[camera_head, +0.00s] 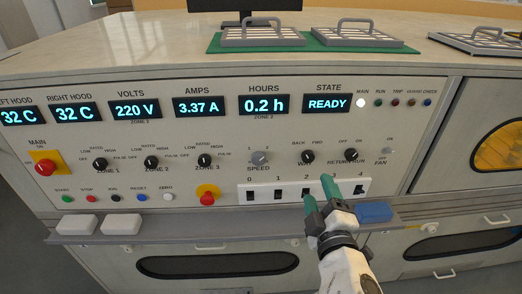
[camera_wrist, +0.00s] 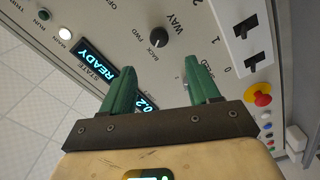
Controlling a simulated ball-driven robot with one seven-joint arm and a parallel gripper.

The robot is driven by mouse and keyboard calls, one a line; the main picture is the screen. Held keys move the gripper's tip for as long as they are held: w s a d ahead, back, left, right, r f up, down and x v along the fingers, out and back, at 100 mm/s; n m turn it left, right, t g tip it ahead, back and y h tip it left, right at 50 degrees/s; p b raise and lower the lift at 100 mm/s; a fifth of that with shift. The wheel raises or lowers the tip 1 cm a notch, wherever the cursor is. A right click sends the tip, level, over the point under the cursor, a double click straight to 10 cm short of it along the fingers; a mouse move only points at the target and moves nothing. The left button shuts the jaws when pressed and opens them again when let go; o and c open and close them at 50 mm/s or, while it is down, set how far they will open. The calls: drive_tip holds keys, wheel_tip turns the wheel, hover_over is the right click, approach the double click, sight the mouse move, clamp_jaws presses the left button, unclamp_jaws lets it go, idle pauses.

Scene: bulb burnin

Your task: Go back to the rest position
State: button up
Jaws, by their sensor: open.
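My gripper (camera_head: 319,192) is in front of the control panel's lower right part, by the white switch strip (camera_head: 262,195). Its two green fingers are apart and nothing is between them. In the wrist view my gripper (camera_wrist: 169,70) points at the panel, with the WAY knob (camera_wrist: 158,37) beyond the fingers. The fingers hide part of the switch strip near switch 3. I cannot tell from these views whether a fingertip touches the panel.
A ledge (camera_head: 185,222) runs below the panel, with two white blocks (camera_head: 120,224) and a blue block (camera_head: 374,211) on it. A red stop button (camera_head: 207,195) sits left of the strip. Trays (camera_head: 262,37) rest on the bench top. The STATE display (camera_head: 328,104) reads READY.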

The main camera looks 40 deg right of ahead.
drive_tip(key=s+f+m+g+y+p, duration=0.5)
drive_tip(key=s+f+g, duration=0.3)
drive_tip(key=f, duration=0.4)
drive_tip(key=s+a+f+m+g+y+p, duration=0.1)
drive_tip(key=s+a+f+g+y, duration=0.3)
drive_tip(key=s+a, duration=0.4)
drive_tip(key=shift+s+a+f+m+g+y+p, duration=0.3)
drive_tip(key=shift+s+f+g+y+p, duration=0.15)
drive_tip(key=shift+s+g+p, duration=0.4)
drive_tip(key=shift+w, duration=0.15)
drive_tip(key=shift+c, duration=0.2)
